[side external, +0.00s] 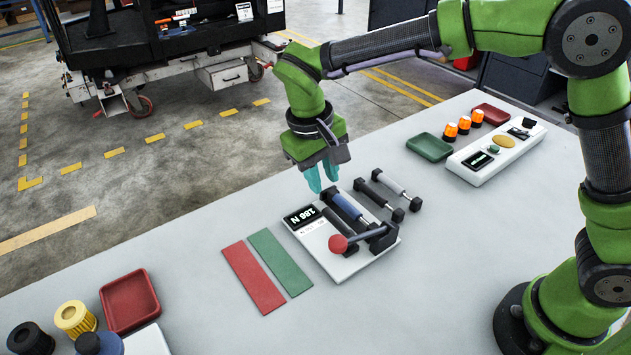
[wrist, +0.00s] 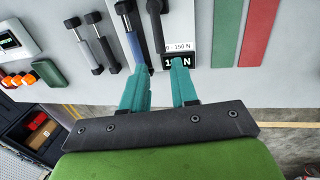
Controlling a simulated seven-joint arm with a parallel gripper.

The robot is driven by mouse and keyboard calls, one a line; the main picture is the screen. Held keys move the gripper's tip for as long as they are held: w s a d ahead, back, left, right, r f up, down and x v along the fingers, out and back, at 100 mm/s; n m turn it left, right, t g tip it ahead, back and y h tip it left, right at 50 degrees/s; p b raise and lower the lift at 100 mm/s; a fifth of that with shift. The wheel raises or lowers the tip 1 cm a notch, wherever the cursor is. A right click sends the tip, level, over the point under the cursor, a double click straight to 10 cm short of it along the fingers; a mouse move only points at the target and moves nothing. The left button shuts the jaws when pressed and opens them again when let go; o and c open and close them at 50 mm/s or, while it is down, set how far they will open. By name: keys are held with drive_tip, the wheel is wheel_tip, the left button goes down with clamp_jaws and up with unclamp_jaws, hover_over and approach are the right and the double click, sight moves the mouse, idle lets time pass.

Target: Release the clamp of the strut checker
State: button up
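The strut checker (side external: 340,270) is a white box on the table with a lit display (side external: 300,216), which seems to read 186 N. A blue strut (side external: 348,206) lies in it, next to a dark bar; the strut also shows in the wrist view (wrist: 136,48). At its near end is a dark clamp (side external: 382,238) with a lever ending in a red ball (side external: 338,244); the ball is out of the wrist view. My gripper (side external: 322,180) has teal fingers, apart with nothing between them, above the checker's far end near the display.
Two loose struts (side external: 379,195) (side external: 395,184) lie right of the checker. Red (side external: 252,277) and green (side external: 281,261) strips lie left of it. A green tray (side external: 429,147), orange lamps and another white device (side external: 496,150) stand at the back right. A red tray (side external: 130,300) is front left.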

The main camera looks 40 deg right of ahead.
wheel_tip(320, 180, up, 6)
drive_tip(key=a, duration=0.1)
drive_tip(key=shift+a, duration=0.1)
